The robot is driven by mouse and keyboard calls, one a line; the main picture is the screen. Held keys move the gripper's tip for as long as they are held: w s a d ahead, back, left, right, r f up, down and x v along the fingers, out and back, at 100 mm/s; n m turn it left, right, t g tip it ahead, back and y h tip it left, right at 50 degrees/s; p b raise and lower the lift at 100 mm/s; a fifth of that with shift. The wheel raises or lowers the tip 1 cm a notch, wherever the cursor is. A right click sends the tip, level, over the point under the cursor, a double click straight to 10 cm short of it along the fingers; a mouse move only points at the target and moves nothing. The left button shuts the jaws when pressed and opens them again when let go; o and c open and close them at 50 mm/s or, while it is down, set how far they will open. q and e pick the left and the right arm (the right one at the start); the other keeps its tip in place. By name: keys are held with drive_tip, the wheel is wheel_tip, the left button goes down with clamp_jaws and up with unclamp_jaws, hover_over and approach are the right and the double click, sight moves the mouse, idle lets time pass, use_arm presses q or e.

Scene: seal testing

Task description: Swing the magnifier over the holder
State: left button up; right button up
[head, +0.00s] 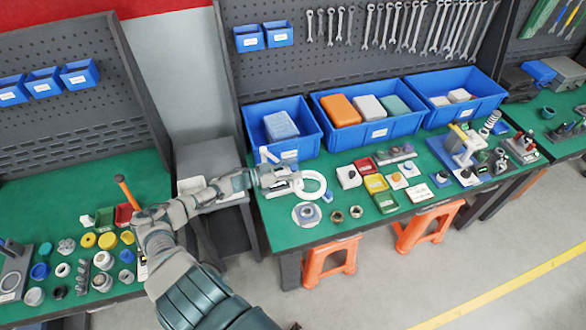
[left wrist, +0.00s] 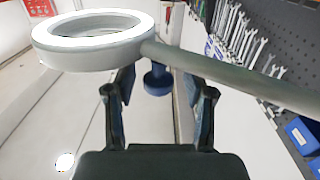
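The magnifier (head: 313,185) is a white ring over the front left part of the right-hand green bench. In the left wrist view the ring (left wrist: 92,58) is large at upper left, and its grey arm (left wrist: 235,72) runs to the right across the fingers' far ends. My left gripper (head: 268,178) is beside the ring, on its left. Its fingers (left wrist: 160,98) are apart; a blue knob shows between them, and I cannot tell whether they touch anything. What looks like the holder (head: 306,214), a blue-grey piece on a pale round base, stands just in front of the ring. My right gripper is not in view.
Blue bins (head: 370,125) line the back of the bench. Small red, yellow and green trays (head: 375,183) lie right of the magnifier. Two nuts (head: 338,215) lie near the front edge. Orange stools (head: 330,262) stand below. The left bench (head: 130,185) holds many small parts.

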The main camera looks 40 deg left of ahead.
use_arm(q)
drive_tip(key=v, duration=1.2)
drive_tip(key=shift+a, duration=0.15)
drive_tip(key=shift+f, duration=0.15)
